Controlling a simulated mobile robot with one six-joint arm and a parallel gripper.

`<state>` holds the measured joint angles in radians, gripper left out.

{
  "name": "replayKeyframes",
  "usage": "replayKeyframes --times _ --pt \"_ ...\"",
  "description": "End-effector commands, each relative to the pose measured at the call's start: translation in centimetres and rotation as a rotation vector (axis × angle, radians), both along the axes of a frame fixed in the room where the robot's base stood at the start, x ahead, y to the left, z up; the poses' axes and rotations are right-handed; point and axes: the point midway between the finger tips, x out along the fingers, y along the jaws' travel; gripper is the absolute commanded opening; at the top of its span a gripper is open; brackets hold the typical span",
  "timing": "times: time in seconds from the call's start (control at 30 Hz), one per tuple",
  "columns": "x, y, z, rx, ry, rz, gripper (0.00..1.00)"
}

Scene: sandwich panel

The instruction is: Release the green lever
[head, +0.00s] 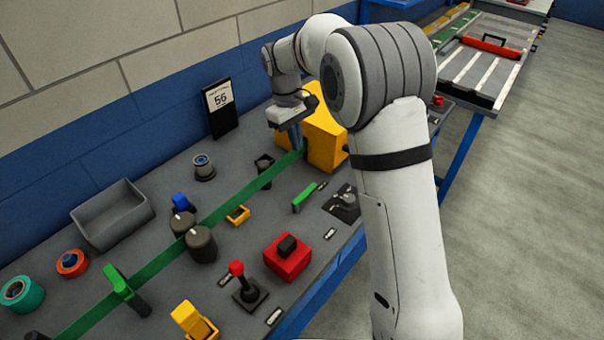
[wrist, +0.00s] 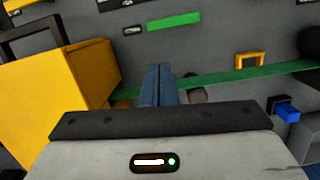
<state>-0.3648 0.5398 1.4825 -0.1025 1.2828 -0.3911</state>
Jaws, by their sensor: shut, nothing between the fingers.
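A green lever-like bar (head: 304,198) lies near the right edge of the grey panel, right of the green strip. In the wrist view a green bar (wrist: 174,21) shows at the top, ahead of my fingers. Another green upright piece (head: 117,283) stands at the lower left on the strip. I cannot tell from looks alone which one the task means. My gripper (head: 296,138) is at the far end of the strip, beside the yellow box. Its blue fingers (wrist: 156,84) are shut together and empty, apart from the green bar.
The yellow box (head: 326,140) stands close to my gripper. The green strip (head: 160,262) crosses the panel past dark knobs (head: 201,244). A red-knobbed joystick (head: 237,270), a red block with a black button (head: 287,262) and a grey bin (head: 112,215) stand around it.

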Motion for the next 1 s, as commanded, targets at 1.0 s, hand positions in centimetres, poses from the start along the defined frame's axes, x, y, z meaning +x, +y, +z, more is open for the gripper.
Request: replayKeyframes --times 1.0 --pt "1.5 3.1 -6.7 -0.030 0.059 0.110 0.00"
